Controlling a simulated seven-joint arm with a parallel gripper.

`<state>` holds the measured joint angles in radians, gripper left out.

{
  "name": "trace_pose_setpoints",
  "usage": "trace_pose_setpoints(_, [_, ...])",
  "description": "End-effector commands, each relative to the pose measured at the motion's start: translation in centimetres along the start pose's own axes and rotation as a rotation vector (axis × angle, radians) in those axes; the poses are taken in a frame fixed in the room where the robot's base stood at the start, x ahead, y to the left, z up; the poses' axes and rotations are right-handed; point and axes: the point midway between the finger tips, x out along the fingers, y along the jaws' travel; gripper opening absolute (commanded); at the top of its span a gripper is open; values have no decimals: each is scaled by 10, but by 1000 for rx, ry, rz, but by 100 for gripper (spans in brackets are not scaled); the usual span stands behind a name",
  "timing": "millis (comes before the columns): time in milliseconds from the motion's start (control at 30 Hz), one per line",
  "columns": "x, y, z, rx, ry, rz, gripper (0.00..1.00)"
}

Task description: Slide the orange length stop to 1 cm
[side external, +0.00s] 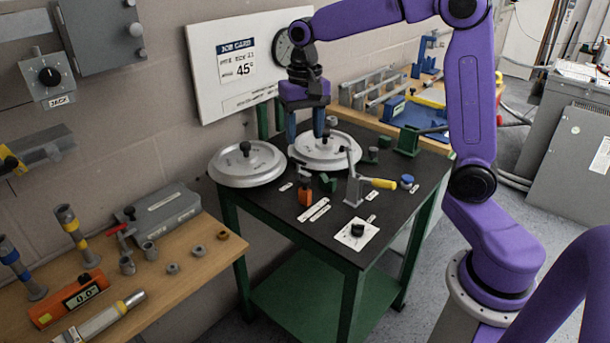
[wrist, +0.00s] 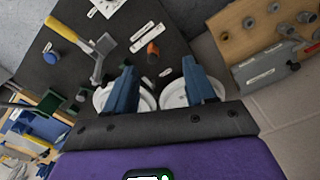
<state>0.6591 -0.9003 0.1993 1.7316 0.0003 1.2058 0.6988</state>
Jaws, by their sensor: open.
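The orange length stop (side external: 305,194) stands upright on the dark top of the green table, with a dark knob above it. White label strips (side external: 314,210) lie in front of it; their markings are too small to read. The stop also shows in the wrist view (wrist: 153,48), beyond my fingertips. My gripper (side external: 305,136) is open, pointing down above the right white disc, behind the stop and clear of it. In the wrist view my two blue fingers (wrist: 158,68) are spread apart with nothing between them.
Two round white discs (side external: 247,164) sit at the table's back. A lever with a yellow handle (side external: 380,183) stands to the right of the stop, and a green block (side external: 328,183) is close beside it. A black knob on a white plate (side external: 357,231) is at the front.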

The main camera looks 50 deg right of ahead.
Motion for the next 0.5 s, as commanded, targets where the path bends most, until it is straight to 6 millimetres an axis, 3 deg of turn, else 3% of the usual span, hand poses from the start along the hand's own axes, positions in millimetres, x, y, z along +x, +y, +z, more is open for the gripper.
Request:
trace_pose_setpoints(100, [-2,13,-35,172,-3,3,55])
trace_pose_setpoints(200, [-3,22,-53,265,-3,3,55])
trace_pose_setpoints(500, [8,30,-64,332,-6,7,55])
